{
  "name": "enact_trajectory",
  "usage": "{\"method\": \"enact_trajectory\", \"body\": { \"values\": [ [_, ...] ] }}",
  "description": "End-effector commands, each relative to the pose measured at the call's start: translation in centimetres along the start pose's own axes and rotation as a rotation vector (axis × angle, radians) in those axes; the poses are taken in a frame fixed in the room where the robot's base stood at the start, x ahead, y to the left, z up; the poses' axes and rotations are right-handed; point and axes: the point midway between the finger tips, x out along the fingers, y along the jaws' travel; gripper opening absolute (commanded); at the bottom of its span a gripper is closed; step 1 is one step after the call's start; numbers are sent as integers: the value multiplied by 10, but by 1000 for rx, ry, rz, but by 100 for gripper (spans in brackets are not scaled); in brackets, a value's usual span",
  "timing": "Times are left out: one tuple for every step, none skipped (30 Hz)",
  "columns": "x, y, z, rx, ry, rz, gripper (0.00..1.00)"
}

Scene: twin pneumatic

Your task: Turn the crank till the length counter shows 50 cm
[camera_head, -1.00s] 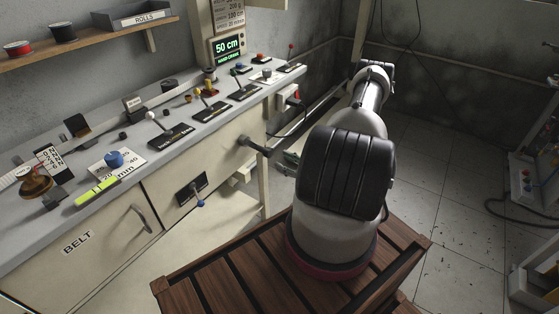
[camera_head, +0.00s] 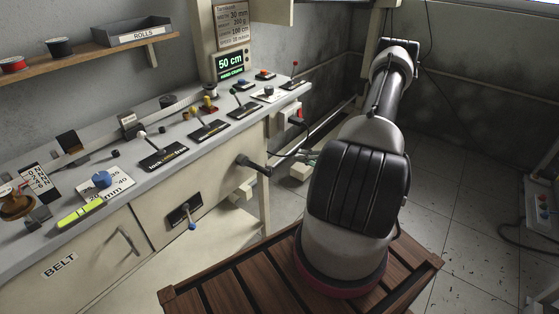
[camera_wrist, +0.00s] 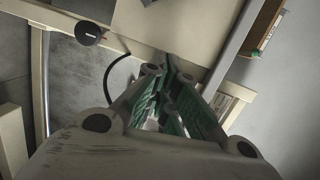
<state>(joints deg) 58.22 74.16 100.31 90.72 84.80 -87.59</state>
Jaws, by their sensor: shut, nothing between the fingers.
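A dark crank (camera_head: 254,165) sticks out from the bench's front panel. In the wrist view, my gripper's green-padded fingers (camera_wrist: 170,80) are shut and empty. A dark round knob (camera_wrist: 88,33), which looks like the crank's handle, is at upper left, clear of the fingers.
The bench top (camera_head: 75,198) carries several levers, knobs and a yellow-green marker (camera_head: 80,214). A shelf (camera_head: 85,57) with spools is at upper left. Tiled floor (camera_head: 450,225) is open at right.

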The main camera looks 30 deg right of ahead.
Motion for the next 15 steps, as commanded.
{"method": "enact_trajectory", "body": {
  "values": [
    [-1,3,4,-109,-13,11,0],
    [-1,5,5,-178,-21,16,0],
    [-2,6,7,-256,-27,20,0],
    [-2,7,7,-307,-31,22,0],
    [-2,8,8,-351,-34,24,0],
    [-2,8,8,-396,-36,26,0],
    [-2,9,8,-423,-36,27,0],
    [-2,9,8,-443,-37,27,0],
    [-1,9,8,-461,-37,27,0],
    [1,9,8,-469,-37,27,0],
    [3,9,8,-473,-38,27,0],
    [6,9,8,-474,-39,26,0],
    [10,9,9,-474,-40,26,0],
    [14,10,9,-474,-40,26,0],
    [20,10,9,-473,-39,26,0]
  ]
}}
